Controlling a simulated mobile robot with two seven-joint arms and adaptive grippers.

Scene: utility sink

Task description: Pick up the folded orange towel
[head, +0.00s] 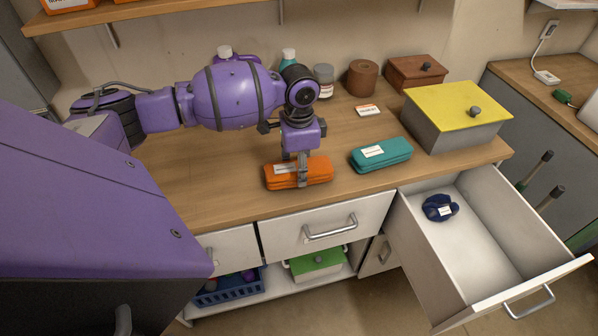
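The folded orange towel (318,172) lies near the front edge of the wooden counter, with a white label on its top left. My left gripper (302,168) points down over the towel's middle. One grey finger shows against the towel's top and near side. The other finger is hidden, so I cannot tell whether the grip is closed. The towel looks level and at the counter surface; I see no clear gap under it. My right gripper is not in view.
A folded teal towel (381,155) lies just right of the orange one. A grey box with a yellow lid (455,108) stands farther right. An open drawer (480,240) holding a dark blue item (438,208) juts out at right. Jars stand behind my arm.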

